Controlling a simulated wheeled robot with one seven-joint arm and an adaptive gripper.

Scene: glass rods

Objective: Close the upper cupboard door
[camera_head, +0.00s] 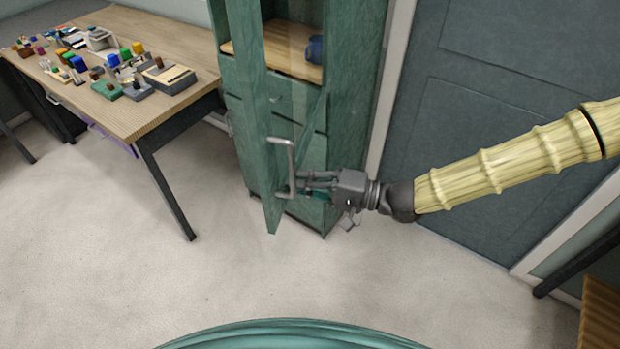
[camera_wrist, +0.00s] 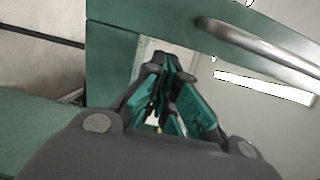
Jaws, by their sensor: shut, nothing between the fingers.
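The green cupboard (camera_head: 350,100) stands in the upper middle of the head view. Its upper door (camera_head: 256,110) is open and swung out toward me, and the shelf space behind it shows. A silver bar handle (camera_head: 290,150) is on the door near its lower end. My gripper (camera_head: 296,186) is shut and empty, with its fingertips beside the lower end of the handle. In the wrist view the fingers (camera_wrist: 168,72) are together in front of the green door edge (camera_wrist: 112,45), and the handle (camera_wrist: 262,45) passes at upper right. I cannot tell whether they touch the door.
A wooden shelf inside the cupboard holds a dark blue object (camera_head: 315,49). Lower drawer fronts are partly hidden behind the door. A wooden table (camera_head: 140,120) with several small coloured items stands at left. A grey-blue room door (camera_head: 500,110) is at right. The carpet in front is clear.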

